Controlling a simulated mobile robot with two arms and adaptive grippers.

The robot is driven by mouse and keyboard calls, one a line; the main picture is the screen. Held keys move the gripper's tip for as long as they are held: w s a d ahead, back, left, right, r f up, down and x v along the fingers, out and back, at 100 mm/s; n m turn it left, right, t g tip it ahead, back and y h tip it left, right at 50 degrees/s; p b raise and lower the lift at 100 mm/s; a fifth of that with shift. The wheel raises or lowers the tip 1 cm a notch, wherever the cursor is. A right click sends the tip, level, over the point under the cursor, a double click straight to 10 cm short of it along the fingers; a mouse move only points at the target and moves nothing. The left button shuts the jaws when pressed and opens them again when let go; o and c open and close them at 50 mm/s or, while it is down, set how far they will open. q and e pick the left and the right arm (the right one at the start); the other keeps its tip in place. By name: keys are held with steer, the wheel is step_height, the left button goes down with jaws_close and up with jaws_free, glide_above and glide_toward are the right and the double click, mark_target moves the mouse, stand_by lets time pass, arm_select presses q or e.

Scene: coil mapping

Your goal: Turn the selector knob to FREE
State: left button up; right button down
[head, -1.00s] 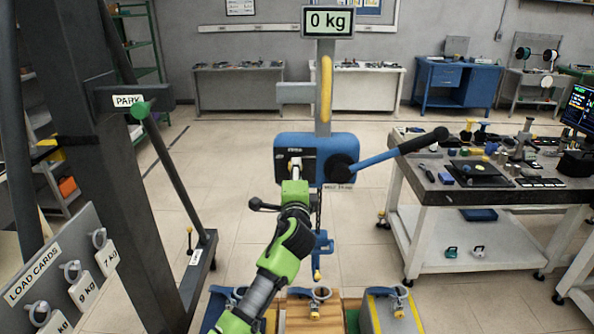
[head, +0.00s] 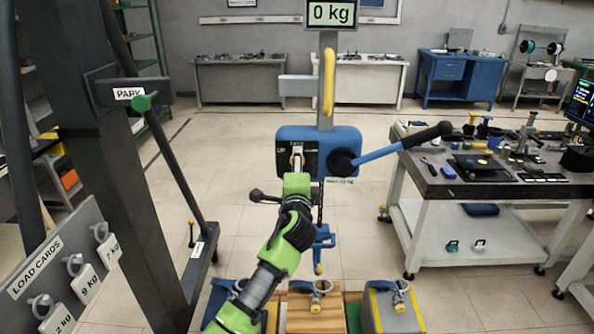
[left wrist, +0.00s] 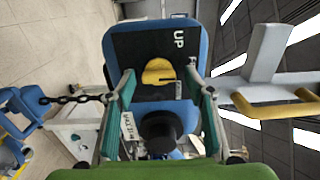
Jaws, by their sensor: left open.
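The yellow selector knob (left wrist: 160,72) sits on the dark plate (left wrist: 140,45) of the blue hoist body. "UP" is printed on the plate, and another label is partly covered by a finger. In the head view the hoist (head: 345,140) hangs ahead of me, and my arm partly covers its plate. My left gripper (head: 297,158) is at the plate. In the left wrist view its fingers (left wrist: 160,84) are open on either side of the knob, with gaps between them and it. I cannot tell how deep they reach. My right gripper is out of view.
A blue lever with a black grip (head: 425,137) sticks out to the hoist's right. A chain and blue hook (head: 320,238) hang below. Loads (head: 393,308) stand underneath. A workbench (head: 470,185) is at right, a dark post with a PARK sign (head: 129,94) at left.

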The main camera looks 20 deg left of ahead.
arm_select(q)
steer(key=v, duration=1.1)
steer(key=shift+s, duration=0.35)
steer(key=shift+d, duration=0.1)
steer(key=s+d+f+n+g+h+b, duration=0.1)
steer(key=s+f+g+h+b, duration=0.15)
steer(key=f, duration=1.75)
steer(key=s+f+n+g+h+b, duration=0.1)
steer(key=s+f+g, duration=0.3)
steer(key=f, duration=1.7)
steer(key=s+f+n+g+h+b, duration=0.1)
steer(key=s+f+n+g, duration=0.1)
steer(key=s+f, duration=0.7)
steer(key=s+f+n+g+b, duration=0.1)
steer(key=s+f+g, duration=0.1)
steer(key=s+f, duration=0.65)
steer(key=s+a+f+n+g+b, duration=0.1)
steer(key=s+f+n+g, duration=0.1)
steer(key=s+f, duration=0.5)
steer(key=s+a+f+n+g+b, duration=0.1)
steer(key=s+f, duration=0.6)
steer(key=s, duration=0.9)
steer(key=s+a+f+n+g+b, duration=0.1)
steer(key=s+a+f+n+g, duration=0.2)
steer(key=s+f, duration=0.4)
steer(key=s+n, duration=0.1)
steer(key=s, duration=0.3)
steer(key=shift+s, duration=0.2)
